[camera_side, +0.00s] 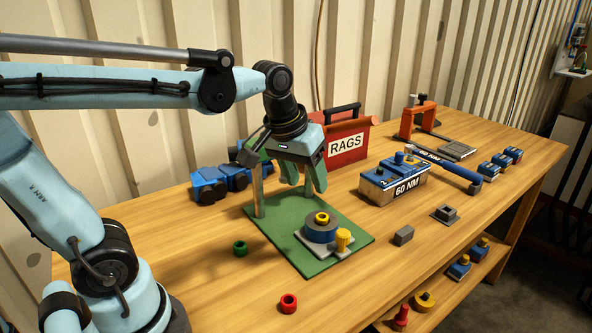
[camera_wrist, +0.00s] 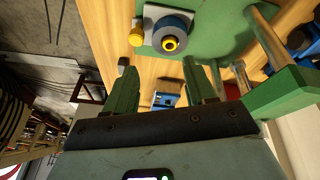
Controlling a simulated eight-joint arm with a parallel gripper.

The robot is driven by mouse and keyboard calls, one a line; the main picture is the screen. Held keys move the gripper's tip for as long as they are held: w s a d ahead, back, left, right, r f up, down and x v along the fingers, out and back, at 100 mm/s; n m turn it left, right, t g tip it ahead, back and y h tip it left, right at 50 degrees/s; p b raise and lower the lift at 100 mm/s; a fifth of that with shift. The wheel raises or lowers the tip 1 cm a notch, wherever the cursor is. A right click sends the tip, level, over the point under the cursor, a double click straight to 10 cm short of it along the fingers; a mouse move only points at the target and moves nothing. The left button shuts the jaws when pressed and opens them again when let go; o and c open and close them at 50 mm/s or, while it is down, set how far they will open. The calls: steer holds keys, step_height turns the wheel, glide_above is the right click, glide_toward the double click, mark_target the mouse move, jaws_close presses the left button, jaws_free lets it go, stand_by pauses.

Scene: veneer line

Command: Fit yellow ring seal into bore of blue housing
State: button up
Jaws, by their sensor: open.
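The blue housing (camera_side: 318,234) is a round blue-grey body on a grey plate on the green mat (camera_side: 290,262). The yellow ring seal (camera_side: 322,217) is at its centre, at the bore. The wrist view shows the seal (camera_wrist: 171,44) with a dark hole, roughly centred in the housing (camera_wrist: 180,22); I cannot tell how deep it sits. My gripper (camera_side: 306,187) is open and empty, above and behind the housing. In the wrist view my gripper's fingers (camera_wrist: 160,76) are spread, with the housing beyond their tips.
A yellow knob (camera_side: 343,237) stands beside the housing on the plate. A post (camera_side: 257,196) rises from the mat's back left, close to my gripper. A green ring (camera_side: 240,248) and red ring (camera_side: 288,303) lie in front. A red RAGS box (camera_side: 346,142) stands behind.

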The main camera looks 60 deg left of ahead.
steer(key=s+d+f+m+t, duration=0.1)
steer(key=s+f+m+t, duration=0.2)
steer(key=s+f+m, duration=0.1)
steer(key=shift+s+d, duration=0.2)
steer(key=shift+s, duration=0.35)
